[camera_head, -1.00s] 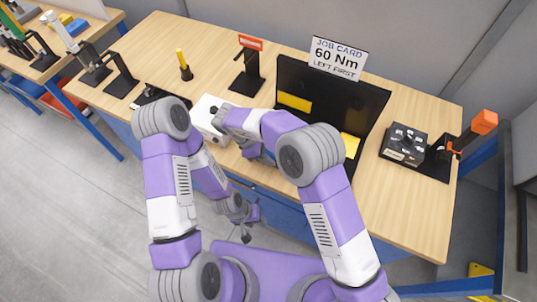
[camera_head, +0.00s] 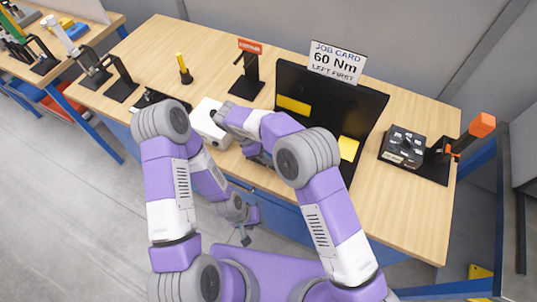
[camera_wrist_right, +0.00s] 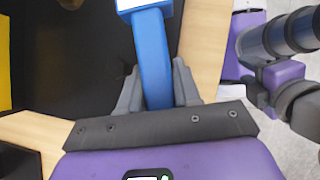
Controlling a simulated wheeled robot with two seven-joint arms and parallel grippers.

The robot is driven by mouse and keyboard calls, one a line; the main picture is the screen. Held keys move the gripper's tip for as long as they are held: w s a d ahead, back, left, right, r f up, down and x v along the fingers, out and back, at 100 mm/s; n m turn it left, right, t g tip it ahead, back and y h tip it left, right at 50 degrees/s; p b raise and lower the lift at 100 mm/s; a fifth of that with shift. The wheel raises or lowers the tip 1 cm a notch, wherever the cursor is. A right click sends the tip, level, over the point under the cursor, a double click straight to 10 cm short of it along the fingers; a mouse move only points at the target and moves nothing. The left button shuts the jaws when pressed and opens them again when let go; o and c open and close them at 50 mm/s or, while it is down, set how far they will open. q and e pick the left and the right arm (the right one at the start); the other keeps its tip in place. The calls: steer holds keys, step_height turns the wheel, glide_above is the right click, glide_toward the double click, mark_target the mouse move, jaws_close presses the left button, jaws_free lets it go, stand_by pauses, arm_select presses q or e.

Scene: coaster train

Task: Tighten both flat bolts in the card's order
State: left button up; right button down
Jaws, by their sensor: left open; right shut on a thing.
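The job card (camera_head: 335,62) reads "60 Nm" and "LEFT FIRST". It stands atop a black fixture (camera_head: 325,100) with a yellow patch at its left (camera_head: 293,105) and another at its right (camera_head: 348,148). I cannot make out the flat bolts. My right gripper (camera_wrist_right: 157,75) is shut on a blue handle (camera_wrist_right: 152,50) with a white and blue part at its far end. In the head view my right arm hides most of it, in front of the fixture. My left gripper (camera_head: 243,232) is open and empty, low before the bench; it also shows in the right wrist view (camera_wrist_right: 262,75).
A white box (camera_head: 209,122) sits left of my right wrist. A red-labelled black stand (camera_head: 247,85), a yellow-handled tool (camera_head: 184,68) and black stands (camera_head: 121,85) are on the left. A dark box with knobs (camera_head: 403,145) and an orange-topped stand (camera_head: 482,125) are on the right.

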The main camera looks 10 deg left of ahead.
steer(key=shift+r, duration=0.25)
steer(key=shift+r+p, duration=1.7)
steer(key=shift+r, duration=0.4)
